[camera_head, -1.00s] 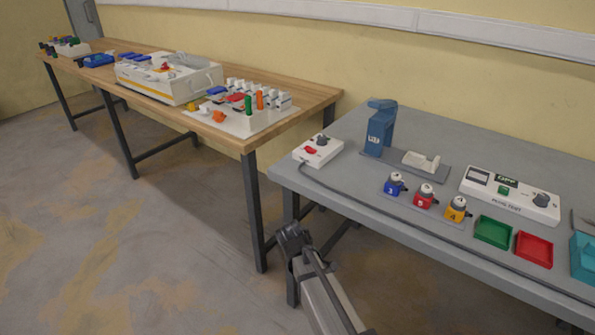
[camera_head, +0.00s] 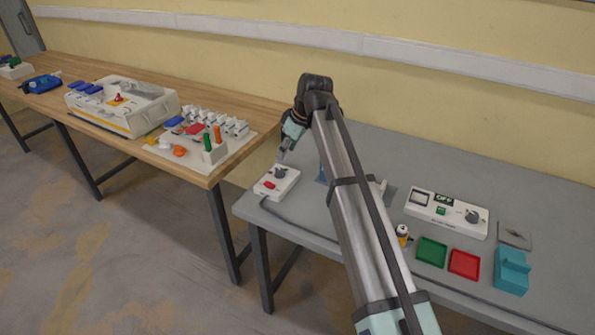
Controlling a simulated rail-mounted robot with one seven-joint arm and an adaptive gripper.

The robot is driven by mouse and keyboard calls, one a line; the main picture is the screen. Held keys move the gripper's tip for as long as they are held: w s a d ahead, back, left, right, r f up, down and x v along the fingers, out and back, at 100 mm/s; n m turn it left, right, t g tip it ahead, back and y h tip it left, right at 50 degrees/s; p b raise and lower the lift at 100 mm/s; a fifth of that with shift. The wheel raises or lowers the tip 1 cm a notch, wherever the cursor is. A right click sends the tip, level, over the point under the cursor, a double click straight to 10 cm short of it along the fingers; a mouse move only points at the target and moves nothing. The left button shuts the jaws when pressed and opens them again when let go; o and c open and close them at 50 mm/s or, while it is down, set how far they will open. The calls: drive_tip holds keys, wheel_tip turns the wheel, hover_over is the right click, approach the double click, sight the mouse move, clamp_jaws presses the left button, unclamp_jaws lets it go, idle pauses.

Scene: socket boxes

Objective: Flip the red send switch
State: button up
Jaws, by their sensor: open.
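A small white box (camera_head: 289,183) sits at the left end of the grey table. The red switch (camera_head: 269,186) is on its top, toward the near side, with a dark part (camera_head: 280,173) behind it. My gripper (camera_head: 282,157) points down just above the back of the box, behind the red switch and apart from it. It is open and holds nothing that I can see. The fingers are small here, so the exact gap to the box is hard to judge.
My arm crosses the grey table (camera_head: 460,265) and hides most of the blue stand and coloured blocks. A white meter box (camera_head: 446,213), a green tray (camera_head: 432,252), a red tray (camera_head: 464,264) and a teal holder (camera_head: 512,270) stand right. A wooden table (camera_head: 235,165) is left.

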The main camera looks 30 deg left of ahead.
sight(270, 184)
drive_tip(key=p+x, duration=0.1)
drive_tip(key=x, duration=0.4)
drive_tip(key=p+x, duration=0.1)
drive_tip(key=x, duration=0.5)
drive_tip(key=p+x, duration=0.1)
drive_tip(key=x, duration=0.5)
drive_tip(key=shift+w+a, duration=0.15)
drive_tip(key=shift+w, duration=0.15)
clamp_jaws()
